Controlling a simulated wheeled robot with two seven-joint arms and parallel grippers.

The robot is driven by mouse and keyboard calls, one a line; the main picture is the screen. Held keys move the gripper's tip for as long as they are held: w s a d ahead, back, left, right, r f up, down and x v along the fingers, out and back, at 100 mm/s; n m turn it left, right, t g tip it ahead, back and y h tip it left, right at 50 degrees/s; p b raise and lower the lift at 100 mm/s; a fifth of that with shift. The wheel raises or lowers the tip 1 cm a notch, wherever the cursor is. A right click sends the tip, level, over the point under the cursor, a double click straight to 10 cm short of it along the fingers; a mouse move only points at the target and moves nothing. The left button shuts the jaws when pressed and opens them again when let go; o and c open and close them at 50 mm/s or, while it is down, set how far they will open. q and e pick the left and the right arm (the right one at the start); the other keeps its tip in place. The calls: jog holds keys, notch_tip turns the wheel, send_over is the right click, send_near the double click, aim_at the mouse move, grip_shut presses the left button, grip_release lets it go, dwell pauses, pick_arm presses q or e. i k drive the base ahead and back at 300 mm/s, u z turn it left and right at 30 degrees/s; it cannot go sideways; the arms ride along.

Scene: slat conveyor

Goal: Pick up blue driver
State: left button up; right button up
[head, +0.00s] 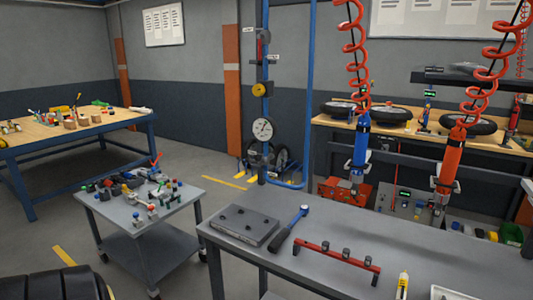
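The blue driver (362,142) hangs upright from a red coiled hose at the right of centre in the head view, behind the grey table. Its grey metal nose points down, in front of a red toolbox. An orange driver (451,158) hangs the same way to its right, a little nearer. Neither of my grippers shows in the head view, so I cannot see whether they are open or shut. Nothing is seen holding the blue driver.
The grey table (320,226) below bears a dark plate (244,225), a long-handled wrench (287,228) and a red rack (336,263). A grey cart (137,229) with small parts stands left. A workbench (430,136) with tyres stands behind the drivers.

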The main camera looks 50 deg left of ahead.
aim_at(358, 165)
jog(key=u, duration=0.95)
jog(key=k, duration=0.35)
jog(key=u, duration=0.5)
jog(key=i, duration=0.25)
jog(key=z, duration=0.2)
